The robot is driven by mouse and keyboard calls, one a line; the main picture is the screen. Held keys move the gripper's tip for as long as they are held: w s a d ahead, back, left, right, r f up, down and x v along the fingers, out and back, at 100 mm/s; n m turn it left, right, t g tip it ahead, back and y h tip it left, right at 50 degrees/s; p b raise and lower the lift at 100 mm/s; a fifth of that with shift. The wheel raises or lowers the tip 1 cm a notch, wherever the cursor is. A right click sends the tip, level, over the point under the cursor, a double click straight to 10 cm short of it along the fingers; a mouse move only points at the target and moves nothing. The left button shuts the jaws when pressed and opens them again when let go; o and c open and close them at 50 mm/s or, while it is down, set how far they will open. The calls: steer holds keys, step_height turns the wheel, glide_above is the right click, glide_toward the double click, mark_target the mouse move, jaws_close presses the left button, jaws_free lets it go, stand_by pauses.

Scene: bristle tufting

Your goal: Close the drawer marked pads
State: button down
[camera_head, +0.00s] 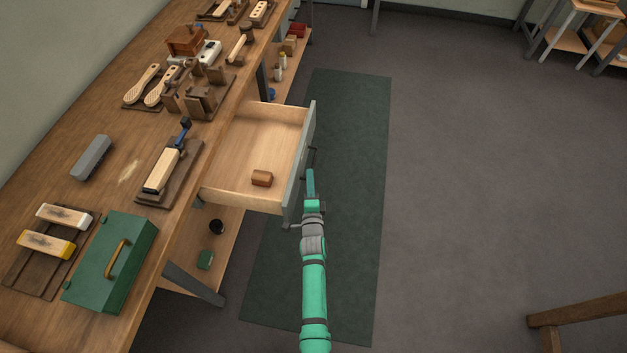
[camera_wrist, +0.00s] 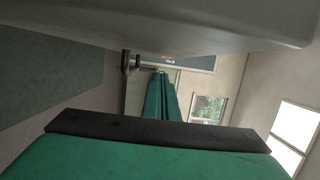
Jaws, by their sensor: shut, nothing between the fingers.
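An open drawer (camera_head: 240,165) sticks out from under the workbench in the head view. A small brown block (camera_head: 262,178) lies inside it. Its grey-green front panel (camera_head: 300,160) faces right and carries a dark handle (camera_head: 313,158); any marking on it is not visible to me. My gripper (camera_head: 311,172) is shut and empty, just outside the front panel beside the handle. I cannot tell whether it touches.
The workbench (camera_head: 60,130) carries a green toolbox (camera_head: 112,262), a grey block (camera_head: 92,157), brushes and wooden blocks. A lower shelf (camera_head: 225,235) holds small items. A green mat (camera_head: 350,150) covers the floor beside the drawer. The floor to the right is clear, with a wooden stool (camera_head: 580,315) at lower right.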

steer(key=shift+w+a, duration=0.25)
steer(key=shift+a, duration=0.85)
steer(key=shift+w+a, duration=0.1)
steer(key=shift+w, duration=0.05)
